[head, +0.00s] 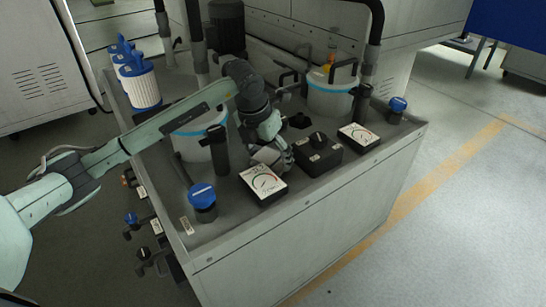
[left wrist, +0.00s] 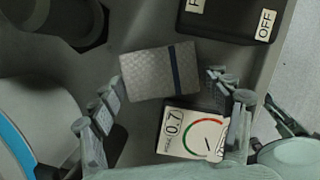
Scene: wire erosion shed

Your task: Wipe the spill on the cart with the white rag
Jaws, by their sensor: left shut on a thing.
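The white rag (left wrist: 160,72) shows in the left wrist view as a folded, pale, textured pad with a dark blue stripe. My left gripper (left wrist: 168,85) has it between its fingers and is shut on it. In the head view the left gripper (head: 274,150) is low over the cart top (head: 236,214), behind the front gauge; a pale bit of the rag (head: 265,157) shows there. I cannot tell whether the rag touches the surface. I can make out no spill; the gripper and fittings hide part of the top. My right gripper is not in view.
A dial gauge (head: 263,181) stands just in front of the gripper, and a black switch box (head: 317,154) to its right. A blue-capped valve (head: 202,196), white canisters (head: 330,98) and a second gauge (head: 358,137) crowd the top. Blue-and-white filters (head: 141,88) stand at the left.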

